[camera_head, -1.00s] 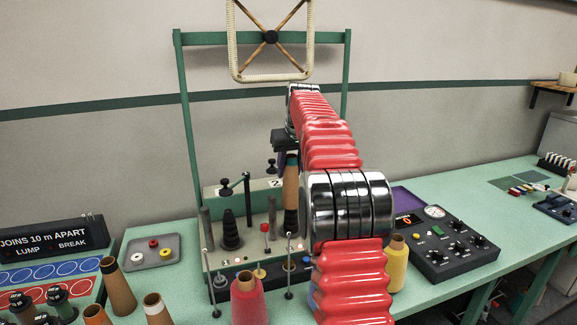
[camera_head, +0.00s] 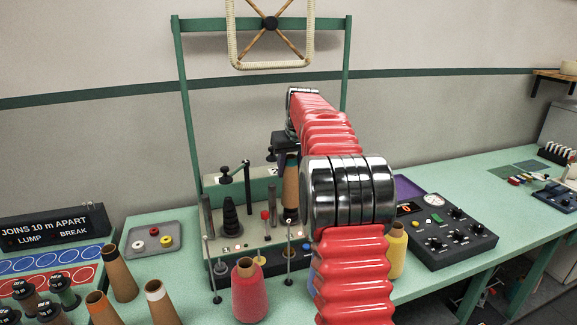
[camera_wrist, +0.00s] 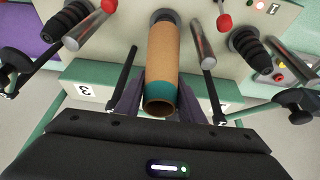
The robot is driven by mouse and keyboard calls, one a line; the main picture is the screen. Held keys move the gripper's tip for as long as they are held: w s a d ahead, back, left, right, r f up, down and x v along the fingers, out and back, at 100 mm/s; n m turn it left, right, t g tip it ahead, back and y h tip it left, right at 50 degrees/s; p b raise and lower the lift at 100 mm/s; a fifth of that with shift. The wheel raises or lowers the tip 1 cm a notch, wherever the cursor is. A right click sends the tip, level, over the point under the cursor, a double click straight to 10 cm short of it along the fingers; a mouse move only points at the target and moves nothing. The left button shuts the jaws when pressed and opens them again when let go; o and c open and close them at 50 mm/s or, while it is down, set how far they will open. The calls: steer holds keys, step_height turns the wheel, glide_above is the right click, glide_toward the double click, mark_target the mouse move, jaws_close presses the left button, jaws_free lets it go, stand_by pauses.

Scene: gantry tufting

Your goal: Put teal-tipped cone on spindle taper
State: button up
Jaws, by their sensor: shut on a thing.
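The teal-tipped cone (camera_wrist: 162,62) is a tan tube with a teal band around its open near end in the wrist view. My gripper (camera_wrist: 160,98) is shut on it near the teal band, one finger on each side. In the head view the cone (camera_head: 291,183) hangs upright below my gripper (camera_head: 286,146), partly hidden by my arm. Its far, lower end meets a dark round base (camera_wrist: 162,16) on the panel. The spindle taper is otherwise hidden by the cone, so I cannot tell how far over it the cone sits.
Metal posts (camera_wrist: 202,42) and thin black rods stand close on both sides of the cone. A bare black stepped taper (camera_head: 231,216) stands to the left. A red yarn cone (camera_head: 249,292) and several brown cones (camera_head: 118,273) are in front. A control box (camera_head: 440,235) is to the right.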

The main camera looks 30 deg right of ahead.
steer(key=shift+f, duration=2.7)
steer(key=o, duration=1.3)
steer(key=v, duration=1.2)
steer(key=shift+s+r, duration=0.1)
steer(key=shift+r, duration=0.3)
steer(key=shift+s+a+r, duration=0.1)
steer(key=shift+s+r, duration=0.1)
steer(key=shift+r, duration=0.2)
